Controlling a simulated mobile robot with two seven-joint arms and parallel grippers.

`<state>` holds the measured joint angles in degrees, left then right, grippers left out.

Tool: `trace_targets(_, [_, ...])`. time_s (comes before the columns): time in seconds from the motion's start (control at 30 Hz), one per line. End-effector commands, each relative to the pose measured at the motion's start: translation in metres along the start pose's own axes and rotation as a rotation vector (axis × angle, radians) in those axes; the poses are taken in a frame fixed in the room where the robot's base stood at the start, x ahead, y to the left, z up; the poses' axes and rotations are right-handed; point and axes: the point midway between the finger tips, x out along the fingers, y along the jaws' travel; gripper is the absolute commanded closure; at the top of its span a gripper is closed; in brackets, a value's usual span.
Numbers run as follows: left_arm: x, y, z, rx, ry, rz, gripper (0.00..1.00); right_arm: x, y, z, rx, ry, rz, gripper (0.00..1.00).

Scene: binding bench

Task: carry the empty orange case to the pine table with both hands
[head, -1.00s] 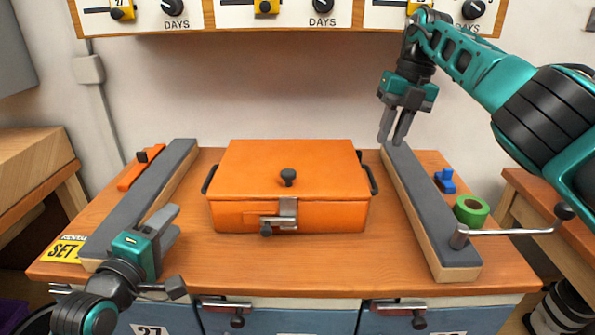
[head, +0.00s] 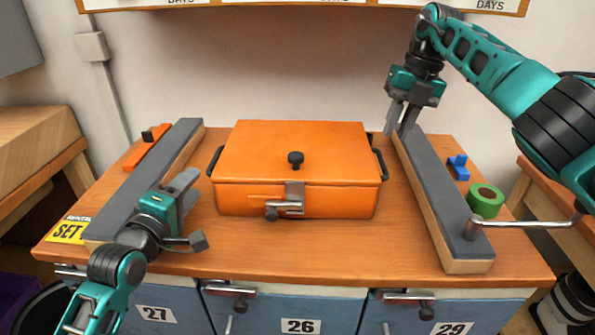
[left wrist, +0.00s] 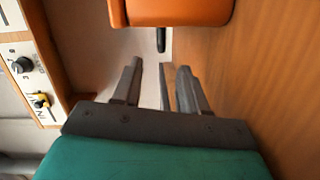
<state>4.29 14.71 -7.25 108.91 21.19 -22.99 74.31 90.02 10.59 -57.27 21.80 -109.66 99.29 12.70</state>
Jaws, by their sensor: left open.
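The orange case (head: 290,150) stands on the bench, its lid shut, so its inside is hidden. It has a dark knob on top, a front latch and a black handle at each end. My left gripper (head: 190,210) is open and empty, to the left of the case's front left corner, apart from the left handle (head: 216,161). In the left wrist view that handle (left wrist: 160,39) lies beyond the open fingers. My right gripper (head: 400,120) hangs over the far end of the right grey-topped rail, its fingers apart and empty, left of it the right handle (head: 380,164).
Grey-topped rails flank the case, left (head: 150,180) and right (head: 440,200). Green tape (head: 486,202), a blue piece (head: 458,167) and a metal crank (head: 525,225) are at the right. Wooden tables stand left (head: 35,150) and right (head: 540,205); I cannot tell which is pine.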

Motion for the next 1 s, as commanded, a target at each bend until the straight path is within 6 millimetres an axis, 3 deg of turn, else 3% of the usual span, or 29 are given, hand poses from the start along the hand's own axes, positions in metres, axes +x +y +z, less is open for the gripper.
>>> trace_targets(0.2, [0.044, 0.002, 0.0, 0.002, 0.0, 0.002, 0.57, 0.045, 0.0, -0.001, 0.0, 0.004, 0.001, 0.78])
trace_targets(0.5, [0.084, 0.001, 0.0, 0.001, 0.0, 0.0, 0.57, 0.084, 0.001, -0.001, 0.0, 0.002, 0.001, 0.78])
trace_targets(1.0, [0.095, 0.0, 0.0, 0.0, 0.0, 0.0, 0.57, 0.095, 0.0, 0.0, 0.0, 0.0, 0.001, 0.78])
